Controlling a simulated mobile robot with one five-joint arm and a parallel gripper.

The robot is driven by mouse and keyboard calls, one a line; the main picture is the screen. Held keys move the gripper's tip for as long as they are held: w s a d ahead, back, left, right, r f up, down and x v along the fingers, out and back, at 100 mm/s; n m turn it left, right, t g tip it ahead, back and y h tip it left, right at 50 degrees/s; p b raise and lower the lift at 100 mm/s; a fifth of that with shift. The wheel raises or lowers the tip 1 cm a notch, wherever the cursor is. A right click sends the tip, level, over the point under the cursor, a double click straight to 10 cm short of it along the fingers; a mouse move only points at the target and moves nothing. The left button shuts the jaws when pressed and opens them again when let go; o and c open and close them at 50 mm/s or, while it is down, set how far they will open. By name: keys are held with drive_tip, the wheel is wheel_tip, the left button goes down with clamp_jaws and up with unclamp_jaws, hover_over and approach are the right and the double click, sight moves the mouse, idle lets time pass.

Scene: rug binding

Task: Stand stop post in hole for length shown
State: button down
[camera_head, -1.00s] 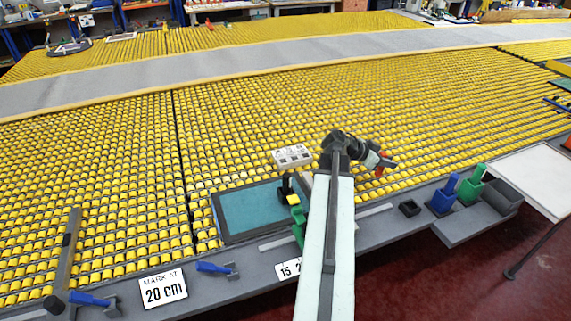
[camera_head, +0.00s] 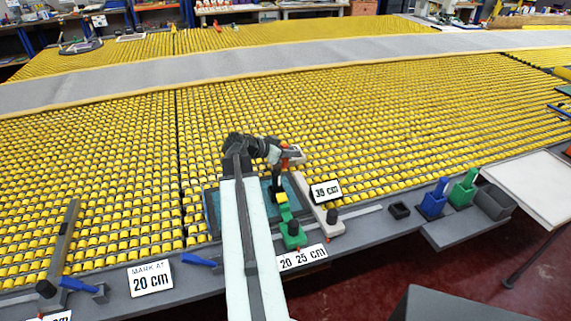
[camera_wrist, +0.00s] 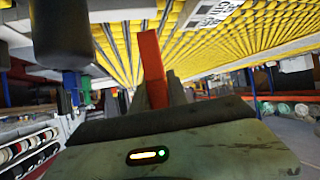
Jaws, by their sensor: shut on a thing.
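My gripper (camera_head: 288,155) is in the air over the teal panel (camera_head: 211,206). In the wrist view a red post-like bar (camera_wrist: 152,65) stands between its dark fingers, and the gripper is shut on it. The bar also shows as a small red piece in the head view (camera_head: 294,149). A card reading "MARK AT 20 cm" (camera_head: 150,278) stands at the front edge. A strip reading "20 25 cm" (camera_head: 302,257) is partly covered by my arm. A "35 cm" label (camera_head: 327,190) is right of the gripper. I cannot make out the holes.
A small black box (camera_head: 399,210), blue holder (camera_head: 433,205) and green holder (camera_head: 464,191) are to the right. Yellow rollers (camera_head: 400,120) fill the table.

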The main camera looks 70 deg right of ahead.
drive_tip(key=w+d+m+g+y, duration=0.3)
drive_tip(key=d+m, duration=0.1)
drive_tip(key=d, duration=1)
drive_tip(key=f+b, duration=1)
drive_tip(key=shift+w+a+f, duration=0.1)
drive_tip(key=shift+w+a, duration=0.1)
drive_tip(key=shift+a, duration=0.05)
drive_tip(key=shift+r, duration=0.2)
drive_tip(key=shift+f, duration=0.15)
drive_tip(key=c, duration=1.7)
unclamp_jaws()
drive_tip(key=o, duration=0.4)
